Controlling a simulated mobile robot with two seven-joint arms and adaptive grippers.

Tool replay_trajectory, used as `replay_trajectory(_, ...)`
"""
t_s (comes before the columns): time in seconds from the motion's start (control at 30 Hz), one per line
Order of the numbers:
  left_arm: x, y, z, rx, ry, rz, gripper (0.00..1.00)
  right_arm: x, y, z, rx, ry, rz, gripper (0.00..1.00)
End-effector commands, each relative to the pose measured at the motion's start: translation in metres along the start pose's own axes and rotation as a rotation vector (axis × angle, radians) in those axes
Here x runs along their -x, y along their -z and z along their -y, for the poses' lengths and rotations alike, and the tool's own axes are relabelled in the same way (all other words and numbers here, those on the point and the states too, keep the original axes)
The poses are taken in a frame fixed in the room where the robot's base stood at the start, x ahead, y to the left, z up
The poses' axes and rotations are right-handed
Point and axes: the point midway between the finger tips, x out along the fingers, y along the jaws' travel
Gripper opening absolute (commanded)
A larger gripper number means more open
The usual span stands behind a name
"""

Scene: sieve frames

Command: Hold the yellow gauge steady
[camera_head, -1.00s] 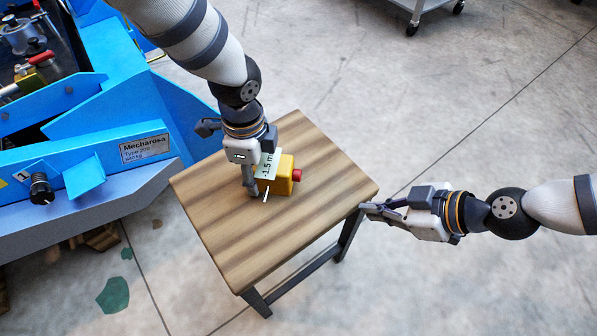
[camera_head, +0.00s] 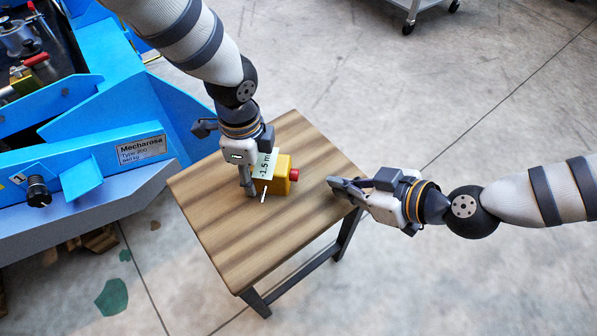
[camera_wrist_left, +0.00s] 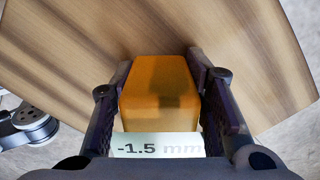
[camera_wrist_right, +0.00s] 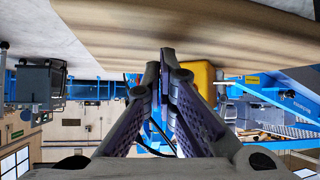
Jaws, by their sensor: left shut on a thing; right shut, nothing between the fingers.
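The yellow gauge (camera_head: 284,170) is a small box with a red knob on its right side and a pale display reading "-1.5 m", partly cut off by my gripper. It stands on the wooden table. My left gripper (camera_head: 254,192) is shut on it from above; the left wrist view shows the gauge (camera_wrist_left: 160,85) between both fingers, its display reading "-1.5 mm". My right gripper (camera_head: 332,183) is shut and empty at the table's right side, apart from the gauge. In the right wrist view its fingertips (camera_wrist_right: 160,58) meet, and the gauge (camera_wrist_right: 200,78) shows behind them.
The wooden table (camera_head: 235,245) has bare room in front of the gauge. A blue machine (camera_head: 120,110) stands at the left, close to the table. A grey wheeled cart (camera_head: 412,8) is at the top. The floor at the right is clear.

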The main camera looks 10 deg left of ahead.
Motion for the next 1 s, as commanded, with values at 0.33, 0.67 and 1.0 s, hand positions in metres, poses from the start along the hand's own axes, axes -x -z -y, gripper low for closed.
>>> replay_trajectory(0.33, 0.0, 0.0, 0.0, 0.0, 0.001, 0.0, 0.0, -0.025, 0.018, 0.019, 0.001, 0.001, 0.001, 0.0)
replay_trajectory(0.67, 0.0, 0.0, 0.0, 0.0, 0.001, 0.0, 0.0, -0.027, 0.019, 0.02, 0.001, 0.0, 0.001, 0.0)
replay_trajectory(1.0, 0.0, 0.0, 0.0, 0.0, 0.001, 0.0, 0.0, -0.027, 0.019, 0.02, 0.001, 0.0, 0.001, 0.0)
